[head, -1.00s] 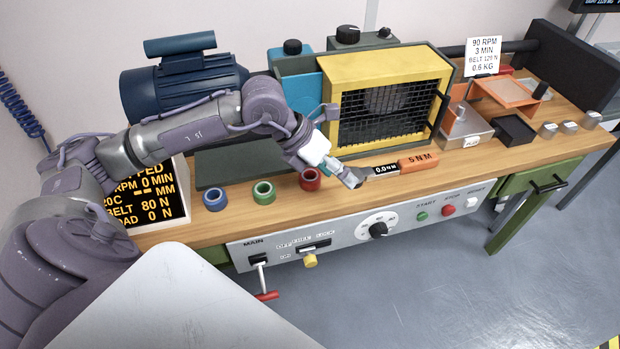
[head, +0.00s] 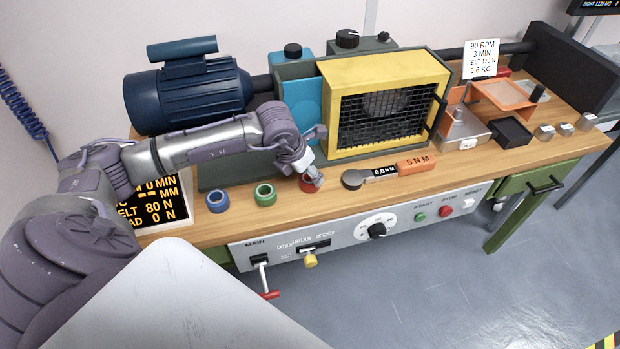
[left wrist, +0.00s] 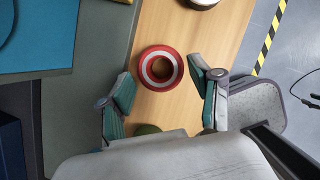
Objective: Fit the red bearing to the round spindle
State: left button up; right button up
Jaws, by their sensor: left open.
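The red bearing (head: 306,183), a ring with a pale inner band, stands on the wooden bench (head: 340,200). In the left wrist view the red bearing (left wrist: 147,69) lies ahead of my open left gripper (left wrist: 168,90), between the lines of its two fingers and apart from both. In the head view my left gripper (head: 312,172) is right above the bearing and partly hides it. Behind the yellow-framed mesh guard (head: 388,110) a round grey part (head: 386,102) shows dimly; I cannot tell whether it is the spindle. My right gripper is not in view.
A green ring (head: 265,194) and a blue ring (head: 217,201) stand to the left of the red one. A torque wrench (head: 390,170) lies to its right. The motor (head: 187,90) is behind my arm. A control panel (head: 370,228) runs along the bench front.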

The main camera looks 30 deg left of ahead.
pick_arm(q)
jog(key=x, duration=0.3)
jog(key=shift+f+p, duration=0.25)
jog(key=shift+p, duration=0.05)
jog(key=c, duration=0.9)
jog(key=shift+r, duration=0.2)
jog(key=shift+r, duration=0.2)
jog(key=r, duration=0.1)
jog(key=r+b, duration=0.2)
jog(key=shift+w+d+r, duration=0.2)
jog(key=shift+d+r, duration=0.1)
jog(key=shift+d, duration=0.05)
jog(key=w+d+r, duration=0.1)
jog(key=d+r, duration=0.1)
jog(key=d, duration=0.1)
jog(key=w+d+r+b, duration=0.1)
jog(key=d+r, duration=0.1)
jog(key=d, duration=0.2)
jog(key=w+d+r+b, duration=0.1)
jog(key=d+r, duration=0.1)
jog(key=d, duration=0.1)
jog(key=shift+d+r, duration=0.25)
jog(key=shift+r, duration=0.1)
